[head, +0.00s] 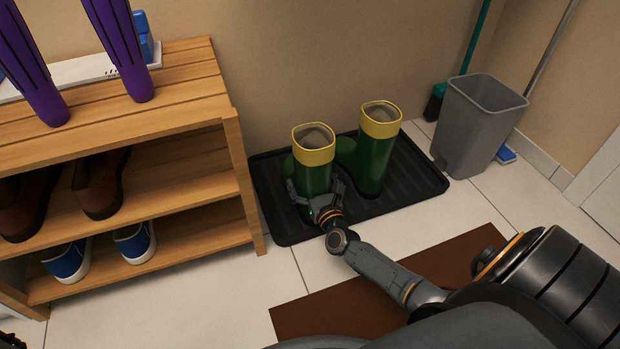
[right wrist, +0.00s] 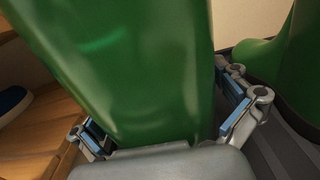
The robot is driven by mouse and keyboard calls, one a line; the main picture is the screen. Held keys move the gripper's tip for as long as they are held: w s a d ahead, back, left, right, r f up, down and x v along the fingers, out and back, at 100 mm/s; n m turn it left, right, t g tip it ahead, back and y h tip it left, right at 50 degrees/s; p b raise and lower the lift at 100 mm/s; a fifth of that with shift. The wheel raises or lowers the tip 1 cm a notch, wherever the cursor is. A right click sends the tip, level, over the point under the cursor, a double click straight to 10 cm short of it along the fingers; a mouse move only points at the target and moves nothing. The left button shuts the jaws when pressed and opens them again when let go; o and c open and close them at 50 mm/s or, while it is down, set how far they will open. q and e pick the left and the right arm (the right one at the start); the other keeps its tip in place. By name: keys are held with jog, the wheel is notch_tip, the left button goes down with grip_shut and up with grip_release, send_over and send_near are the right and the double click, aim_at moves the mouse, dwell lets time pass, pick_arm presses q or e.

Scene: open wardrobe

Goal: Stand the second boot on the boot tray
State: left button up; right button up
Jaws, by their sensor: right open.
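Two green boots with yellow cuffs stand upright on the black boot tray (head: 415,180). The left boot (head: 314,160) is at my right gripper (head: 316,197), and the right boot (head: 378,145) stands beside it, a little farther back. My right gripper is open, with its fingers on either side of the left boot's shaft. In the right wrist view the near boot (right wrist: 130,75) fills the space between the fingers (right wrist: 165,135); whether the pads touch it I cannot tell. The other boot (right wrist: 290,70) shows at the right edge. My left gripper is not in view.
A wooden shoe rack (head: 240,180) with brown and blue shoes stands close left of the tray. A grey bin (head: 475,125) and a teal broom (head: 470,45) are at the right. A brown mat (head: 330,310) lies in front; light floor tiles are bare between.

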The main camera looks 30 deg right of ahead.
jog(key=p+v, duration=0.5)
jog(key=v, duration=0.7)
jog(key=shift+r, duration=0.25)
